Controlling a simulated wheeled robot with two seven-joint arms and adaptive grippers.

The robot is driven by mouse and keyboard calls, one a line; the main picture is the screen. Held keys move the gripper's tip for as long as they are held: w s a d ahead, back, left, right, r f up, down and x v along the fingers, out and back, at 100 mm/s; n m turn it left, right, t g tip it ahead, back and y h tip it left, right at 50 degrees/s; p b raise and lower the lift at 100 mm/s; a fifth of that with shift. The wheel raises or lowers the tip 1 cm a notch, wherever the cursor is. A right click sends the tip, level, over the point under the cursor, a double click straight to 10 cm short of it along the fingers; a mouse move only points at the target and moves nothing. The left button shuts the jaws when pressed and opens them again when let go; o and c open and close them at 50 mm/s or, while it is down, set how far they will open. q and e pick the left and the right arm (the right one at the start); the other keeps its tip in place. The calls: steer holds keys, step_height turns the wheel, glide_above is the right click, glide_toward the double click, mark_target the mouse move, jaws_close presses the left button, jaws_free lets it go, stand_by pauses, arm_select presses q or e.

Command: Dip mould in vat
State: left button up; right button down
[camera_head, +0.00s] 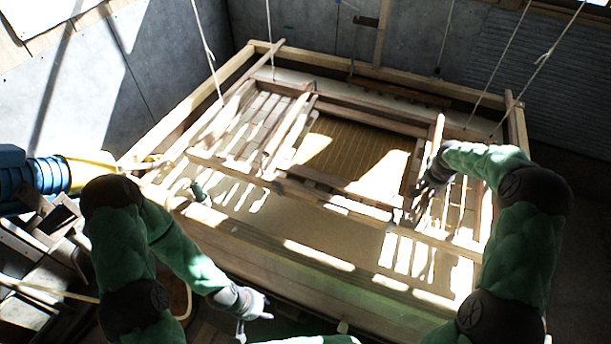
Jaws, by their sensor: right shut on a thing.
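The mould (335,143) is a wooden frame with a fine tan screen. It hangs level by white ropes within the rim of the vat (290,262), a large wooden box holding cloudy tan liquid. I cannot tell whether the mould touches the liquid. My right gripper (424,188) is shut on the right side of the mould's frame; its fingertips are partly hidden in shadow. My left gripper (255,318) is low in front of the vat's near wall, away from the mould, and its fingers look apart and empty.
Ropes (205,45) run up from the frame's corners. A blue ribbed hose fitting (45,173) with a yellow pipe lies at the vat's left. Wooden pieces (45,225) are stacked at lower left. Grey walls stand close behind the vat. Strong sunlight stripes obscure edges.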

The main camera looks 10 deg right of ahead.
arm_select(q)
step_height(320, 180, down, 15)
steer(key=b, duration=1.4)
steer(key=shift+f, duration=0.15)
arm_select(e)
step_height(320, 180, down, 15)
steer(key=shift+a+f+t, duration=0.15)
steer(key=shift+f+t, duration=0.05)
steer(key=shift+t, duration=0.1)
steer(key=shift+s, duration=0.15)
